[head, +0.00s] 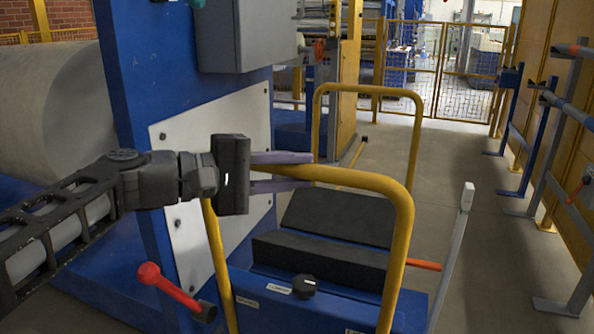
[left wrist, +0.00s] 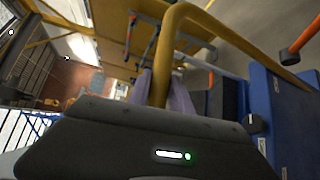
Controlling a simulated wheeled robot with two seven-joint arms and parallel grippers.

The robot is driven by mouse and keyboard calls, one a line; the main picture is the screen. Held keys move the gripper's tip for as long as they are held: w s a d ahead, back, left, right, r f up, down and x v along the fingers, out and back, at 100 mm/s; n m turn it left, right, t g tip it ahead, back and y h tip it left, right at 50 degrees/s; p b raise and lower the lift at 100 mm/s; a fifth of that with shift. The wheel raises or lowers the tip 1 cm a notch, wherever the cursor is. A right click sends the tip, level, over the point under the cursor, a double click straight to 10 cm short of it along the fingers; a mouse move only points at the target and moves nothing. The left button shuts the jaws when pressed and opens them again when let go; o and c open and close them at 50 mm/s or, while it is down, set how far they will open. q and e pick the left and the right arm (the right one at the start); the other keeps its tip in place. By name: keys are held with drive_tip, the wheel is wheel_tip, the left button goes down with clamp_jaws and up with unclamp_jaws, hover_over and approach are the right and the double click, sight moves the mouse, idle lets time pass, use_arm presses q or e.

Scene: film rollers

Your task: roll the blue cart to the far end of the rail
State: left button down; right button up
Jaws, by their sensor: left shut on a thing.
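The blue cart (head: 335,302) stands in the lower middle of the head view, with black padded blocks (head: 320,262) on top and a yellow tube handle at each end. My left gripper (head: 312,172) is shut on the top bar of the near yellow handle (head: 402,215), toward its left side. In the left wrist view the yellow handle (left wrist: 160,75) passes between the purple fingers. The rail under the cart is hidden. My right gripper is not in view.
A blue machine frame (head: 145,85) with a pale plate and a large grey roller (head: 55,115) stands on the left. A red-knobbed lever (head: 150,274) juts out near the cart. Floor is clear on the right, before racks (head: 548,120); a yellow mesh fence (head: 450,75) closes the back.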

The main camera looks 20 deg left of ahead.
use_arm(q)
drive_tip(key=shift+f, duration=0.3)
drive_tip(key=c, duration=1.5)
unclamp_jaws()
drive_tip(key=o, duration=0.3)
drive_tip(key=shift+r, duration=0.15)
drive_tip(key=shift+o, duration=0.2)
drive_tip(key=shift+s+a+r, duration=0.15)
drive_tip(key=shift+s+a, duration=0.15)
drive_tip(key=shift+a, duration=0.05)
drive_tip(key=f+p+v, duration=0.1)
drive_tip(key=v, duration=0.5)
drive_tip(key=shift+s+a+r+p, duration=0.3)
drive_tip(key=shift+r, duration=0.15)
